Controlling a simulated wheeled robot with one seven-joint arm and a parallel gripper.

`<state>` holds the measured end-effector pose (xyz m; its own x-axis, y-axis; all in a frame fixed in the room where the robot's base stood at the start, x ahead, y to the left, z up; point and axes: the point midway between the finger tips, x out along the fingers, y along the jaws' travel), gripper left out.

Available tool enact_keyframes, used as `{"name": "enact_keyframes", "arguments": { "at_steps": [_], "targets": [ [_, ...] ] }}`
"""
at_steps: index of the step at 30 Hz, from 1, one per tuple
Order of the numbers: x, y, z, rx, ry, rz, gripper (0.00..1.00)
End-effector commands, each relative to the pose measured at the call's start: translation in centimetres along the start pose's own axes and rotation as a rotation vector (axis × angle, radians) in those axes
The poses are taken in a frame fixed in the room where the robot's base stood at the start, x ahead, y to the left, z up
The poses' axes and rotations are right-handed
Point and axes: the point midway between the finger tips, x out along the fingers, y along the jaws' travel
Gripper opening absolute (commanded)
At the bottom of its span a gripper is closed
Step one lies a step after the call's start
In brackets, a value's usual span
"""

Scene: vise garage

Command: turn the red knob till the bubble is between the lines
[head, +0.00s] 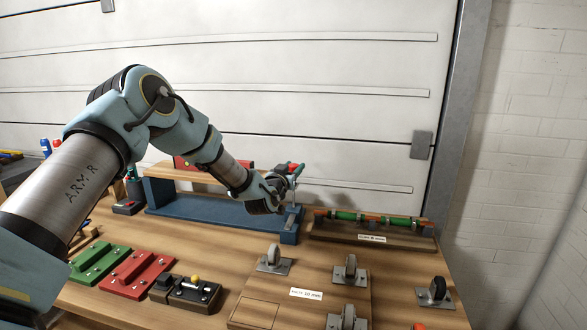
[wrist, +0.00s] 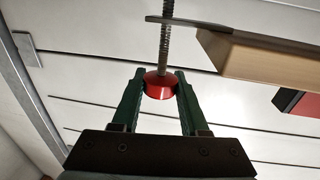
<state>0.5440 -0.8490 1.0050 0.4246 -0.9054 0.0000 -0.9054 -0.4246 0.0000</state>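The red knob (wrist: 160,85) sits at the end of a threaded rod (wrist: 166,45) in the wrist view. My gripper (wrist: 160,82) has its two green fingers on either side of the knob, and they appear to touch it. In the head view my gripper (head: 296,170) is at the right end of a wooden board (head: 190,173) above a blue base (head: 215,208). A red block (head: 181,162), perhaps the level, stands on the board, partly behind my arm; its red side also shows in the wrist view (wrist: 301,104). The bubble and its lines are not visible.
A tray (head: 345,231) with a green and orange tool stands right of the blue base. Several casters (head: 350,270), a red fixture (head: 138,273) and a green fixture (head: 100,263) occupy the front bench. A panelled door (head: 300,60) is close behind.

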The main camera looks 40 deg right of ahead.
Motion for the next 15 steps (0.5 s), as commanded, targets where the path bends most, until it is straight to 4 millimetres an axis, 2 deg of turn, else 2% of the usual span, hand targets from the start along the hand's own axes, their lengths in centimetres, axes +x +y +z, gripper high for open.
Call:
{"name": "enact_keyframes", "arguments": {
  "at_steps": [2,11,15],
  "targets": [
    [-0.01,0.0,-0.01,0.0,0.0,0.0,0.34],
    [-0.01,-0.01,-0.01,0.0,0.0,0.0,0.0],
    [-0.01,-0.01,0.0,0.0,0.0,0.0,0.0]
  ]
}}
